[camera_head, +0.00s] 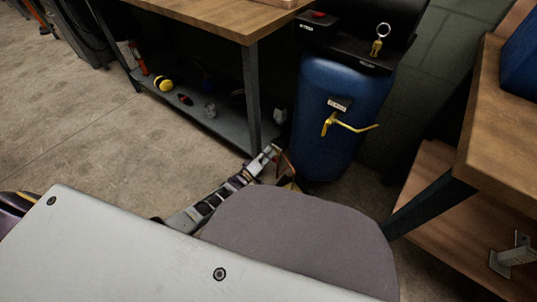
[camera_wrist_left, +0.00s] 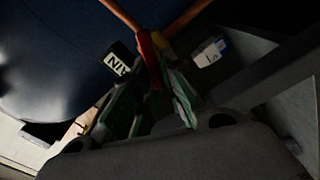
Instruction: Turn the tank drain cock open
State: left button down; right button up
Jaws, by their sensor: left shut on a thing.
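The blue tank (camera_head: 335,85) stands right of the workbench; its dark blue side fills the upper left of the left wrist view (camera_wrist_left: 50,55). My left gripper (camera_head: 276,156) is low beside the tank, partly hidden by my own body in the head view. In the left wrist view its green-padded fingers (camera_wrist_left: 155,80) are shut on the red drain cock handle (camera_wrist_left: 148,50). A white label ending in "AIN" (camera_wrist_left: 119,66) is beside the fingers. Copper-coloured pipes (camera_wrist_left: 187,17) meet near the handle. The cock's exact angle is hard to tell. My right gripper does not show.
A yellow lever (camera_head: 348,125) sticks out of the tank's front. A workbench (camera_head: 215,15) with a lower shelf of small items stands left of the tank, its leg (camera_head: 252,95) close to my arm. Another wooden bench (camera_head: 500,130) stands at right. Open floor (camera_head: 70,120) lies left.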

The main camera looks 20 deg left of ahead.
pick_arm(q)
jog(key=n, duration=0.2)
jog(key=f+n+b, duration=0.1)
jog(key=n, duration=0.1)
jog(key=shift+a+n, duration=0.15)
jog(key=shift+n, duration=0.25)
jog(key=c, duration=1.6)
grip_release()
jog(key=shift+o, duration=0.2)
jog(key=v, duration=1.2)
